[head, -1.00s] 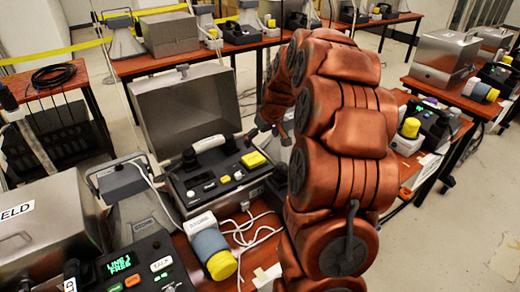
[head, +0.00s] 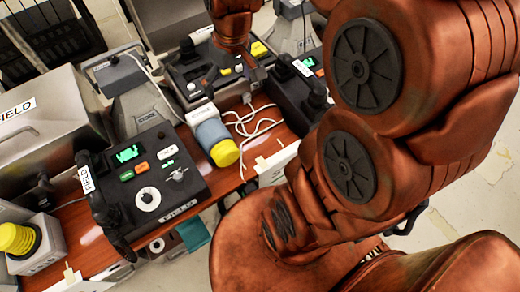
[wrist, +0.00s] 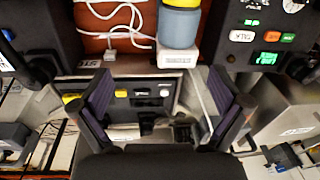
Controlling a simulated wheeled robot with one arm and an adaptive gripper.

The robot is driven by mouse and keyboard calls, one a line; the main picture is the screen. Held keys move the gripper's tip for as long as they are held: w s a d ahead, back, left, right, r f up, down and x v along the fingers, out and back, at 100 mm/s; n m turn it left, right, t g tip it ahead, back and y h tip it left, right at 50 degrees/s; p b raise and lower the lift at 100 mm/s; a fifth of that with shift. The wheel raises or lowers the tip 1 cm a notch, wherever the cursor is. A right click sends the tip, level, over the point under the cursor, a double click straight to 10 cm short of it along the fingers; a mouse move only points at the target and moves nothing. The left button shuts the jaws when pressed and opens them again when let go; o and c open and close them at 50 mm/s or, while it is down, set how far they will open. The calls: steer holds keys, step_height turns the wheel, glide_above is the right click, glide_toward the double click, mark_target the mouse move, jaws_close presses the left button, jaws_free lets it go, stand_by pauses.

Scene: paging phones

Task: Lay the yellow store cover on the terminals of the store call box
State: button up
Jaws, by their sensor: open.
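An open metal case with a dark panel (head: 184,78) stands at the top of the head view; I cannot read a name on it. A yellow block (head: 258,50) sits at its right part, and also shows in the wrist view (wrist: 71,98). A white box labelled STORE (head: 200,113) carries a blue-grey cylinder with a yellow end (head: 224,152). I cannot tell for sure which yellow piece is the cover, and no terminals are clearly visible. My gripper (head: 232,75) is over the front of the case; in the wrist view it is open and empty (wrist: 162,78).
The FIELD phone (head: 150,180) stands at left with its handset, and another dark phone (head: 290,95) stands at right. White cables (head: 250,125) lie between them. A grey horn (head: 137,95) stands beside the case. Little bare wooden table (head: 275,145) shows.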

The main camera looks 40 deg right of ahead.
steer(key=s+a+g+h, duration=0.1)
steer(key=s+a, duration=0.4)
steer(key=s, duration=1.3)
steer(key=shift+s+f+g, duration=0.2)
steer(key=shift+f+g, duration=0.25)
steer(key=shift+g, duration=0.45)
steer(key=shift+a, duration=0.1)
